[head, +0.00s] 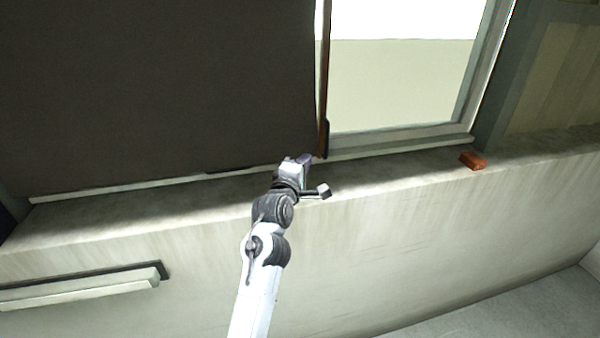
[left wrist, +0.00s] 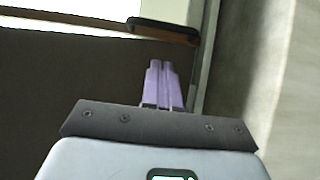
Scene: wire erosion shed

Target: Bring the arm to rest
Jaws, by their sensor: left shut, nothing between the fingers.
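My left arm reaches up from the bottom of the head view to the window ledge. My left gripper (head: 306,159) is at the ledge, by the lower end of a reddish-brown upright bar (head: 323,80) along the dark panel's edge. In the left wrist view its purple fingers (left wrist: 163,84) are together with nothing between them. A dark handle-like piece (left wrist: 163,27) on the brown bar shows beyond the fingertips; I see no clear contact with it. My right gripper is in neither view.
A large dark panel (head: 160,90) covers the left of the window opening; bright glass (head: 400,85) shows at right. An orange-brown block (head: 472,160) lies on the ledge (head: 400,170) at right. A pale bar (head: 80,288) is mounted on the wall at lower left.

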